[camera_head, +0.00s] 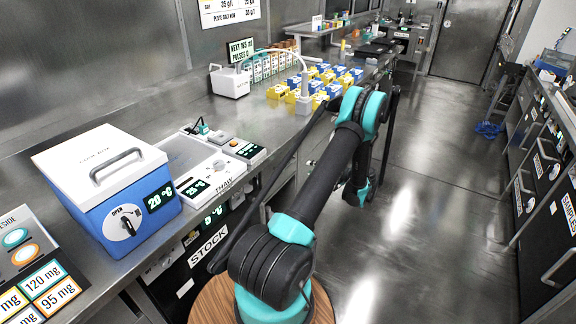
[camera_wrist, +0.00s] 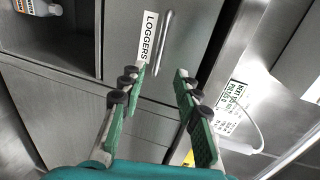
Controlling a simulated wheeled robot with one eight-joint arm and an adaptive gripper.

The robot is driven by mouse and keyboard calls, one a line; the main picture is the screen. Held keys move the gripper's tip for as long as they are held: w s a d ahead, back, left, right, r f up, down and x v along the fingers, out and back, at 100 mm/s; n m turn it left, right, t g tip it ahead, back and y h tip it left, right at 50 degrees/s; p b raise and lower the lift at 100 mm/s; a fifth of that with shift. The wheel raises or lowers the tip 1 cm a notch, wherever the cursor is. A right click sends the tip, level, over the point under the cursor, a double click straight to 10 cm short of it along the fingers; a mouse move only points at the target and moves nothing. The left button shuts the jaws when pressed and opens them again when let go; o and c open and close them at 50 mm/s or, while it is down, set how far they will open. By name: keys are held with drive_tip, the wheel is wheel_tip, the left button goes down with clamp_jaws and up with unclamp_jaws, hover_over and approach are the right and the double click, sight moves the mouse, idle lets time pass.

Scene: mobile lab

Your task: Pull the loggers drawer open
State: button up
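The loggers drawer (camera_wrist: 190,42) shows in the wrist view as a grey metal front with a white "LOGGERS" label (camera_wrist: 149,36). Its slim bar handle (camera_wrist: 165,42) lies beside the label, slanted in the picture. My gripper (camera_wrist: 158,75) is open and empty, its two green fingers spread. The handle lies ahead of the gap between the fingertips, and I see no contact with it. In the head view my arm reaches toward the bench front; my gripper and the loggers drawer cannot be made out there.
An open compartment (camera_wrist: 52,30) with a bottle is left of the drawer in the wrist view. In the head view, the steel bench (camera_head: 190,125) carries a blue box (camera_head: 110,190), a thaw plate (camera_head: 205,165) and yellow and blue racks (camera_head: 320,80).

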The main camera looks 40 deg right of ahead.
sight(289, 164)
drive_tip(key=x, duration=1.3)
drive_tip(key=shift+w, duration=0.1)
drive_tip(key=shift+c, duration=0.6)
clamp_jaws()
